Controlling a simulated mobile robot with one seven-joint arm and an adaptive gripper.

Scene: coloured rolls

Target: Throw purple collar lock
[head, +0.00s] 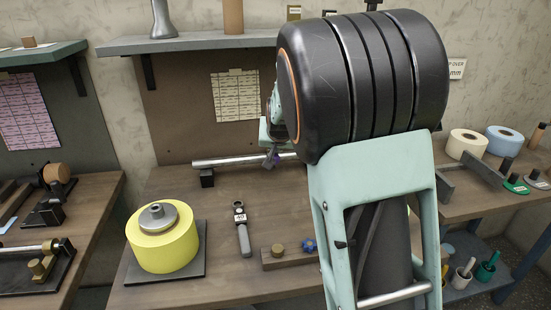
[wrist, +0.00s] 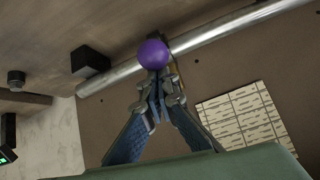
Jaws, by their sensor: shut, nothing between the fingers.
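The purple collar lock shows as a round purple knob (wrist: 153,55) in the wrist view, in front of a silver bar (wrist: 205,38). My gripper (wrist: 158,88) has its fingers together just below the knob, with nothing held between them. I cannot tell whether the fingertips touch the knob. In the head view a small dark purple part (head: 271,160) shows at the silver bar (head: 232,161), below my gripper's mint-coloured housing. My black and mint arm covers the right end of the bar, and the fingers are hard to make out there.
A yellow roll (head: 160,243) with a grey hub stands on a dark plate at the bench's left. A grey handheld tool (head: 242,228) lies beside it. A wooden block with a brass and a blue knob (head: 308,244) sits at the front. A shelf (head: 190,43) hangs above.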

